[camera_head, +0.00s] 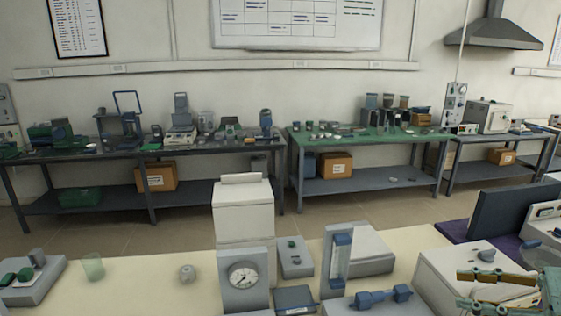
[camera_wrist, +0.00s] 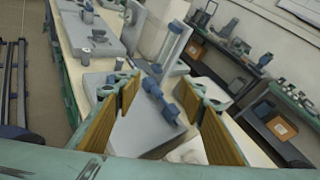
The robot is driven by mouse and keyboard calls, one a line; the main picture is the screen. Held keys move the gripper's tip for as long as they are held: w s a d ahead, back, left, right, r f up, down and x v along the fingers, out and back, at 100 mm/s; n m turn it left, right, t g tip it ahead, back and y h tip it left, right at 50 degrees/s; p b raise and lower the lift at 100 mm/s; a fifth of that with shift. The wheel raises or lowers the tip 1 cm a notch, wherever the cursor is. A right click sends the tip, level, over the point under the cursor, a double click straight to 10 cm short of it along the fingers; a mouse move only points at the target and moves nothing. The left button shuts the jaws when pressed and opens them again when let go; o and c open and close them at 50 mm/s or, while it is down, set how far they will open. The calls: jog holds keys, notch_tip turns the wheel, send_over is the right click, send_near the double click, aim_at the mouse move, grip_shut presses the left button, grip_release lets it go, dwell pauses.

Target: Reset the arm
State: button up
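My gripper (camera_head: 462,290) is at the lower right of the head view, over the near cream bench. Its two fingers with ribbed tan pads are spread apart, with nothing between them. In the wrist view my gripper (camera_wrist: 160,91) is also open and empty. A pale grey-white box (camera_head: 445,275) is beside and below the fingers in the head view. A blue valve-like fitting (camera_head: 380,297) lies left of the gripper; it also shows beyond the fingers in the wrist view (camera_wrist: 160,101).
A dark panel (camera_head: 505,215) stands behind my gripper. Equipment-filled benches line the back wall, with open floor before them.

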jog(key=s+a+r+n+g+h, duration=0.25)
jog(key=a+r+n, duration=0.3)
jog(key=a, duration=0.45)
jog(key=s+a+r+n+g+h, duration=0.1)
jog(key=s+a+r+n+g, duration=0.25)
jog(key=a+r, duration=0.5)
jog(key=s+a+r+n+g+h, duration=0.25)
jog(key=a+r+n, duration=0.3)
jog(key=a, duration=0.65)
jog(key=s+r+n+t+h, duration=0.2)
jog(key=s+n+h, duration=0.3)
jog(key=s, duration=0.8)
jog(key=shift+r+n+t, duration=0.25)
jog(key=shift+n+t, duration=0.4)
jog(key=shift+n, duration=0.9)
jog(key=shift+d, duration=0.1)
